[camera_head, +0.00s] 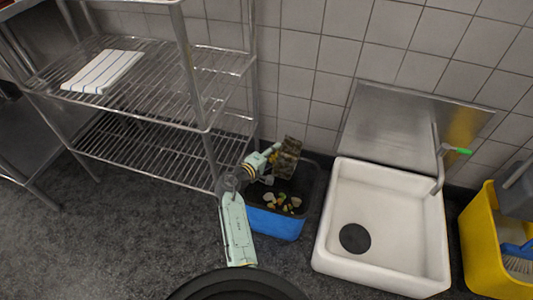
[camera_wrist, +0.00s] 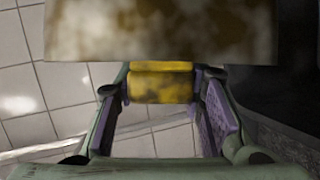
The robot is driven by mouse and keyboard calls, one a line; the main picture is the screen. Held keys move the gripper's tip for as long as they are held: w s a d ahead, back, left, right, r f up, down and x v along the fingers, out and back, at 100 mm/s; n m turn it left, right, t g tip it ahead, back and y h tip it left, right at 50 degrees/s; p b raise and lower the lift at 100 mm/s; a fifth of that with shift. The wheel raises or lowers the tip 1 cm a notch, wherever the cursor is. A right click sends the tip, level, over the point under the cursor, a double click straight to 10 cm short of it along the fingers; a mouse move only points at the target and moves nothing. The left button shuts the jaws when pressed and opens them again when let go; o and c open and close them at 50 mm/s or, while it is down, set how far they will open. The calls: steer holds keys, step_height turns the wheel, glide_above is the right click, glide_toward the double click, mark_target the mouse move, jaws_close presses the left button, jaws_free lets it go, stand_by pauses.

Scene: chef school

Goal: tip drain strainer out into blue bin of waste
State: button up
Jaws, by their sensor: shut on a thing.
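My gripper (camera_head: 268,158) is above the blue bin (camera_head: 274,222) and shut on the yellow grip of the drain strainer (camera_head: 288,155). The strainer is a brown, stained, basket-like piece, held tilted on its side above the back of the bin, apart from its rim. In the wrist view, the yellow grip (camera_wrist: 160,83) sits between my purple-padded fingers, and the stained strainer body (camera_wrist: 160,30) fills the top. Food scraps (camera_head: 283,202), green, orange and pale, lie inside the bin. The strainer's inside is not clearly visible.
A white floor sink (camera_head: 380,272) with a dark round drain stands right of the bin. A yellow bucket (camera_head: 478,240) is farther right. A wire shelf rack (camera_head: 150,85) with a striped cloth (camera_head: 103,71) stands left. The tiled wall is close behind.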

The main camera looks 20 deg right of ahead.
mark_target(278, 151)
steer(key=shift+r, duration=0.15)
steer(key=m+p, duration=0.1)
steer(key=r+m+y+p, duration=0.1)
steer(key=p, duration=0.1)
steer(key=shift+s+d+r, duration=0.2)
steer(key=shift+d+r, duration=0.05)
steer(key=shift+d, duration=0.05)
steer(key=m+y+p, duration=0.1)
steer(key=r+m+p, duration=0.1)
steer(key=m+t+y+p, duration=0.1)
steer(key=p, duration=0.1)
steer(key=shift+s+d+r+y, duration=0.15)
steer(key=shift+s+d+y, duration=0.1)
steer(key=shift+d+y, duration=0.1)
steer(key=shift+s+d+m+t+y+p, duration=0.2)
steer(key=shift+m+t+y+p, duration=0.15)
steer(key=shift+m+p, duration=0.15)
steer(key=shift+s+d+m+t+y+p, duration=0.15)
steer(key=shift+m+t+y+p, duration=0.15)
steer(key=shift+m+p, duration=0.15)
steer(key=m+p, duration=0.1)
steer(key=d+m+t+y+p, duration=0.1)
steer(key=p, duration=0.1)
steer(key=shift+s+r+m+y, duration=0.15)
steer(key=shift+r+m+y, duration=0.05)
steer(key=shift+m+y, duration=0.1)
steer(key=shift+f, duration=0.25)
steer(key=shift+s+d+r+m+t+y, duration=0.15)
steer(key=shift+m+t+y, duration=0.15)
steer(key=shift+m, duration=0.15)
